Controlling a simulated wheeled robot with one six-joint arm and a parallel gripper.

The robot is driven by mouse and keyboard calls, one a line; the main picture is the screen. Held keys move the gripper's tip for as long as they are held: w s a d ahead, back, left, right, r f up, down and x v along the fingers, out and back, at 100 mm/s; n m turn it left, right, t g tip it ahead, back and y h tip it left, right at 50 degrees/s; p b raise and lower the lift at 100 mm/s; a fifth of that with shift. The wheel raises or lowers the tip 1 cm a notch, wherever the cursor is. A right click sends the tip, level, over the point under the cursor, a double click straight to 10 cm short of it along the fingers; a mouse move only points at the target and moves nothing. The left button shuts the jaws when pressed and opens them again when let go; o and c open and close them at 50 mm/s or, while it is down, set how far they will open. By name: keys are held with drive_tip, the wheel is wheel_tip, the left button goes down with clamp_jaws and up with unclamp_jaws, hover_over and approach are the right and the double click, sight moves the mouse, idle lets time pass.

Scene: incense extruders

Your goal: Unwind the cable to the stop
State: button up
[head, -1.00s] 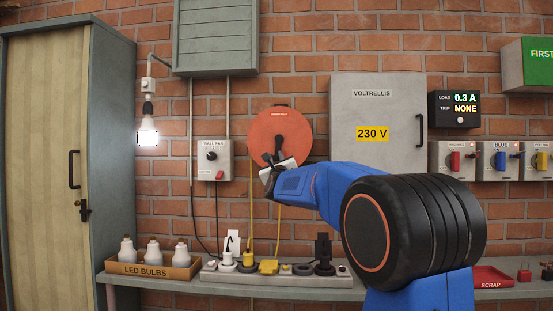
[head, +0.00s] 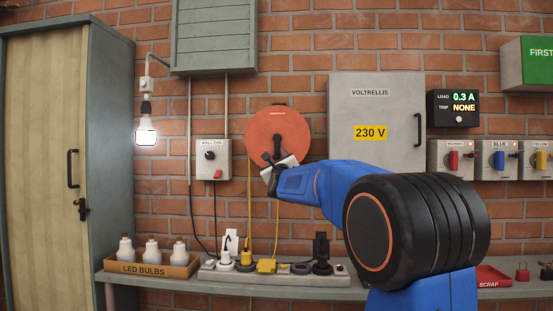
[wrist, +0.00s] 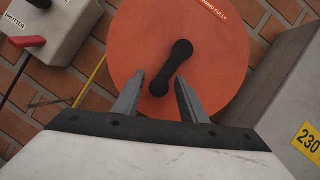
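The orange cable reel (head: 290,128) is a round disc on the brick wall, and it fills the middle of the wrist view (wrist: 215,55). The yellow cable (head: 249,195) hangs from the reel down to the bench. My gripper (head: 272,167) is in front of the lower part of the reel. In the wrist view its two grey fingers (wrist: 158,98) are apart, one on each side of the crank's lower end, with nothing visibly clamped.
A power strip (head: 212,274) with several plugs lies on the bench below. The wall fan switch box (head: 211,160) is left of the reel and the grey 230 V cabinet (head: 375,95) right. A box of LED bulbs (head: 190,268) stands at the left.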

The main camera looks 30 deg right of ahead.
drive_tip(key=v, duration=1.7)
drive_tip(key=shift+s, duration=0.2)
drive_tip(key=s+a+f+n+g+y, duration=0.4)
drive_tip(key=s+a+f+n, duration=0.3)
drive_tip(key=f+n, duration=0.35)
drive_tip(key=s+a+f+n+g+y, duration=0.35)
drive_tip(key=s+a+f+n, duration=0.25)
drive_tip(key=f+n, duration=0.45)
drive_tip(key=s+a+f+n+g, duration=0.1)
drive_tip(key=s+f+n+g, duration=0.3)
drive_tip(key=s+f, duration=0.6)
drive_tip(key=s+a+f+n+g+y, duration=0.1)
drive_tip(key=s+f+n+g, duration=0.3)
drive_tip(key=s+f+n, duration=0.5)
drive_tip(key=s+a+f, duration=0.1)
drive_tip(key=s, duration=0.5)
drive_tip(key=shift+f+n, duration=0.3)
drive_tip(key=shift+f, duration=0.05)
